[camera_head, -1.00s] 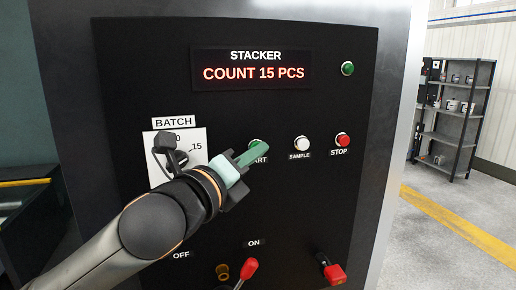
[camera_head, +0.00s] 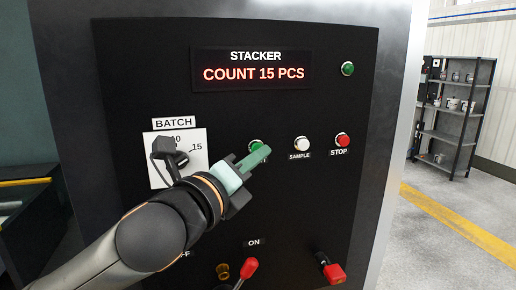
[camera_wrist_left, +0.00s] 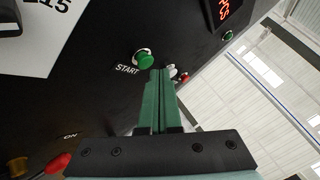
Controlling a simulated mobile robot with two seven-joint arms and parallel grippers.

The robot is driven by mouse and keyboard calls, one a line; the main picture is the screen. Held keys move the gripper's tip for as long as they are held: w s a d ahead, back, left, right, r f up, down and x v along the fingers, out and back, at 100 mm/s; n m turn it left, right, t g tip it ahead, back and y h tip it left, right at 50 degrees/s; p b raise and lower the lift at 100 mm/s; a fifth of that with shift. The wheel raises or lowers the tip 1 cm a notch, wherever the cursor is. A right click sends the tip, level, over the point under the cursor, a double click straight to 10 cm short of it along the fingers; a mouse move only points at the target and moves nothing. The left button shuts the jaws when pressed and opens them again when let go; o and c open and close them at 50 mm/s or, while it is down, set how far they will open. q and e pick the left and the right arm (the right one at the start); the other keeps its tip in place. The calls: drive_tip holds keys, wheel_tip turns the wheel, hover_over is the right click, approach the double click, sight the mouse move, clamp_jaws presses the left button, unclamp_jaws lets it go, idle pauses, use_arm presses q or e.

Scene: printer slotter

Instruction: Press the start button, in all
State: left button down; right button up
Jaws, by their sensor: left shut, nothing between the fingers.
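The green start button (camera_head: 256,145) sits on the black panel and is partly hidden behind my left gripper in the head view. In the left wrist view the start button (camera_wrist_left: 145,59) shows in full with its START label, just left of my fingertips. My left gripper (camera_head: 266,150) is shut and empty, its green fingers together. In the left wrist view the fingertips (camera_wrist_left: 160,72) are close beside the button; I cannot tell whether they touch the panel. My right gripper is not in view.
The display (camera_head: 253,74) reads COUNT 15 PCS. The white SAMPLE button (camera_head: 302,143) and red STOP button (camera_head: 343,140) lie right of START. A BATCH dial (camera_head: 172,156) is at left. Red-handled levers (camera_head: 249,267) (camera_head: 334,272) stick out below. A green lamp (camera_head: 347,69) is at upper right.

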use_arm(q)
drive_tip(key=shift+s+d, duration=0.1)
drive_tip(key=shift+s, duration=0.05)
drive_tip(key=s, duration=0.2)
drive_tip(key=s+d, duration=0.1)
drive_tip(key=s, duration=0.1)
drive_tip(key=shift+s+d+p, duration=0.2)
drive_tip(key=shift+s+p, duration=0.1)
drive_tip(key=shift+p, duration=0.1)
idle(0.6)
drive_tip(key=s+a+f+n+g+y, duration=0.25)
drive_tip(key=a+f+n, duration=0.25)
drive_tip(key=f+n, duration=0.65)
drive_tip(key=s+a+f+n+g+y, duration=0.1)
drive_tip(key=a+f+n+g+y, duration=0.35)
drive_tip(key=f, duration=1.25)
drive_tip(key=s+a+f+n+g+y, duration=0.1)
drive_tip(key=s+a+f+n+g, duration=0.2)
drive_tip(key=s+a+f+n, duration=0.35)
drive_tip(key=s+a+f+n+g+y, duration=0.1)
drive_tip(key=s+a+f+n+g, duration=0.25)
drive_tip(key=s+f+n, duration=0.6)
drive_tip(key=w+d+f+m+t+h+p, duration=0.1)
drive_tip(key=d+f+m+t+h+p, duration=0.1)
drive_tip(key=f+t, duration=0.4)
wheel_tip(320, 180, down, 4)
drive_tip(key=shift+d+f+h+p, duration=0.25)
drive_tip(key=shift+d+h+p, duration=0.05)
drive_tip(key=shift+d, duration=0.35)
